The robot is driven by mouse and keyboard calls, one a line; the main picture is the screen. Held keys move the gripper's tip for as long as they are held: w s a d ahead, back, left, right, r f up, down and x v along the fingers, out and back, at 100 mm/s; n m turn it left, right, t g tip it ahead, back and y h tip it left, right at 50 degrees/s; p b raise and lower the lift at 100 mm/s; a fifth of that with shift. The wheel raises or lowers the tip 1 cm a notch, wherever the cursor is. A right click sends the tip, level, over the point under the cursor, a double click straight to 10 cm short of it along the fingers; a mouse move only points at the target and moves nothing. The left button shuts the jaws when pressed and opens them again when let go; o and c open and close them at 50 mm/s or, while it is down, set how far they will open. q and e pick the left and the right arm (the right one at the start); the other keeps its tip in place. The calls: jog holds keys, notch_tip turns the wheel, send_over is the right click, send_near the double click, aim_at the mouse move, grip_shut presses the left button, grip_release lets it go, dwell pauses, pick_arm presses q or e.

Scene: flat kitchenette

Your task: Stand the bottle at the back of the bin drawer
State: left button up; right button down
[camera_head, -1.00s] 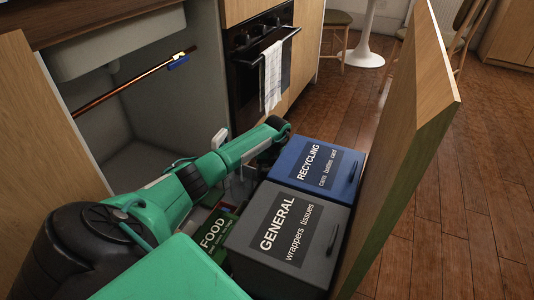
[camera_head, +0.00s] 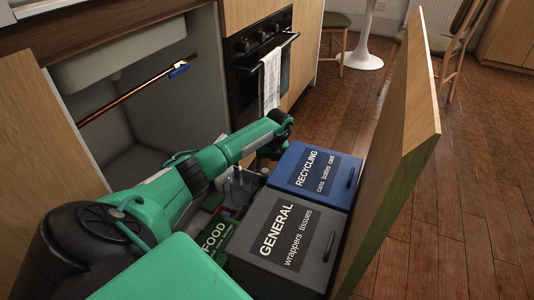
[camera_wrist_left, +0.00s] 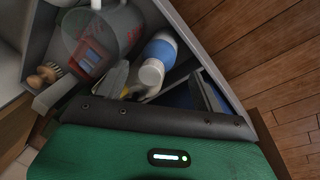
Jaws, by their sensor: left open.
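A white bottle with a blue band (camera_wrist_left: 160,55) shows in the left wrist view, just beyond my open left gripper (camera_wrist_left: 163,88). It is apart from the visible fingers, one on each side of its near end. I cannot tell whether it stands or lies. In the head view my left gripper (camera_head: 266,158) reaches down behind the bins, its fingers mostly hidden. The bin drawer holds a blue recycling bin (camera_head: 318,170), a grey general bin (camera_head: 284,240) and a green food bin (camera_head: 217,235). My right gripper is out of view.
The tall wooden drawer front (camera_head: 395,165) borders the bins on the right. The oven (camera_head: 262,65) stands behind.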

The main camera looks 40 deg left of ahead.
pick_arm(q)
notch_tip(320, 180, up, 7)
jog(key=w+p, duration=0.1)
jog(key=p, duration=0.1)
jog(key=shift+d+p, duration=0.2)
jog(key=shift+p, duration=0.2)
jog(key=shift+w, duration=0.1)
